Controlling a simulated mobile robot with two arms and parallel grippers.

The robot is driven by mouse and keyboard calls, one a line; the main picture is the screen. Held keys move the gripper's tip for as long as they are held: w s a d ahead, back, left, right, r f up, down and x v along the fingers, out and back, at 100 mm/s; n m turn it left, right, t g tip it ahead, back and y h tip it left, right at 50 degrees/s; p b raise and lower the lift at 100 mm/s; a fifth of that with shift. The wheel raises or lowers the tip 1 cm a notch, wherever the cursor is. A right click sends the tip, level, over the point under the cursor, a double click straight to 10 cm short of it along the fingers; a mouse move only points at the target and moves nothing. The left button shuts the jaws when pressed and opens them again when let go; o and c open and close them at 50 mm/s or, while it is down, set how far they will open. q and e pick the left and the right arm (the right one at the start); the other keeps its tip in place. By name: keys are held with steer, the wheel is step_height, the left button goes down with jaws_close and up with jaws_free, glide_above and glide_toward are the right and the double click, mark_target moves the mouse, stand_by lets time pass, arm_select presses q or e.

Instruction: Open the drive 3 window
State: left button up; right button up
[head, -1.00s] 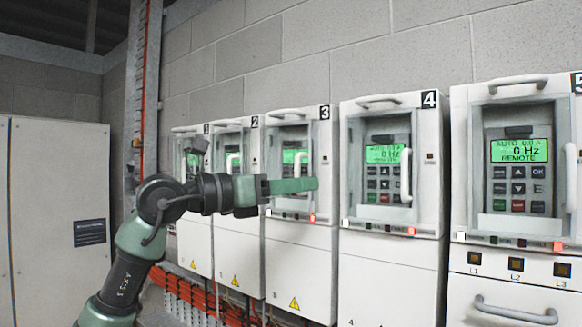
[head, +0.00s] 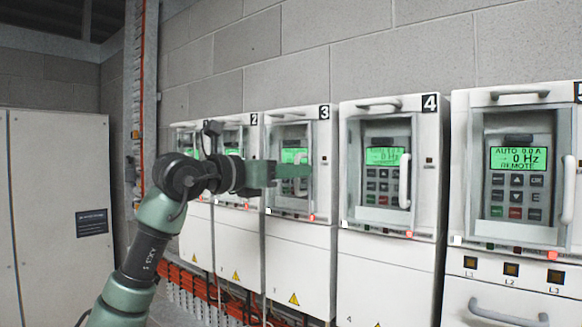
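Drive 3 (head: 300,240) is the white cabinet marked 3, in the middle of the row in the head view. Its window (head: 290,140) looks closed, over a lit green display and a keypad. A white upright handle (head: 298,187) is on the window, partly covered by my gripper. My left gripper (head: 303,171) reaches in from the left, its green fingers level across the front of the window at the handle. I cannot tell whether the fingers touch the handle or how far apart they are. My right gripper is out of view.
Drive 2 (head: 228,228) is partly behind my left arm. A grey cabinet (head: 60,220) stands at the far left. Orange cables (head: 185,285) run low along the wall.

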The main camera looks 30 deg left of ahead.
arm_select(q)
jaws_close()
stand_by(1.4)
